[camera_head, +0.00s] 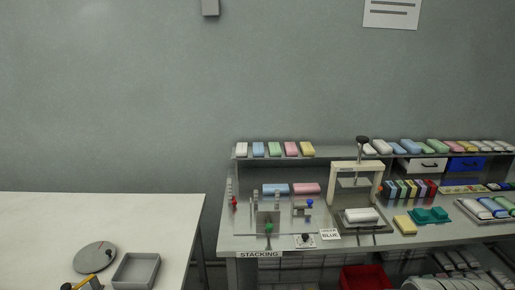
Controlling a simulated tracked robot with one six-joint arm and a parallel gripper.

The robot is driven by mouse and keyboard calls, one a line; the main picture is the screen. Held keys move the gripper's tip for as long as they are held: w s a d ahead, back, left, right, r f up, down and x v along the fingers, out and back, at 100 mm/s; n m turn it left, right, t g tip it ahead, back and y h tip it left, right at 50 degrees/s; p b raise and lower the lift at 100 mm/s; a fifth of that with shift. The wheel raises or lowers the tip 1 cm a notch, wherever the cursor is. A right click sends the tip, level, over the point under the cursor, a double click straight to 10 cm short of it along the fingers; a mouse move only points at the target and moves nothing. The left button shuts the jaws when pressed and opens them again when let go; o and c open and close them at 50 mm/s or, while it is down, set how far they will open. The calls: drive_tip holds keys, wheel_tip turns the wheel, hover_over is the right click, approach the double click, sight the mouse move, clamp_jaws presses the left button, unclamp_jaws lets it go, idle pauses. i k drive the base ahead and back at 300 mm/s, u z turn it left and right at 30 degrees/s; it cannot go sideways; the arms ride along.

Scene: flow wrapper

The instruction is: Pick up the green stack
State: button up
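No stack plainly marked as the green one can be told at this size. A light green block (275,149) lies on the upper shelf between a blue and a pink block. Another light green block (433,146) lies further right on that shelf. A low teal-green object (430,215) sits on the bench at right; what it is, I cannot tell.
The bench (232,244) carries a "STACKING" label and a cream press frame (378,178) over a white block. At left is a mostly bare white table (80,220) with a grey disc (95,257) and grey tray (135,271). A gap separates table and bench.

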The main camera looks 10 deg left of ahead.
sight(275, 149)
drive_tip(key=u, duration=0.45)
drive_tip(key=i, duration=1.25)
drive_tip(key=z, duration=0.15)
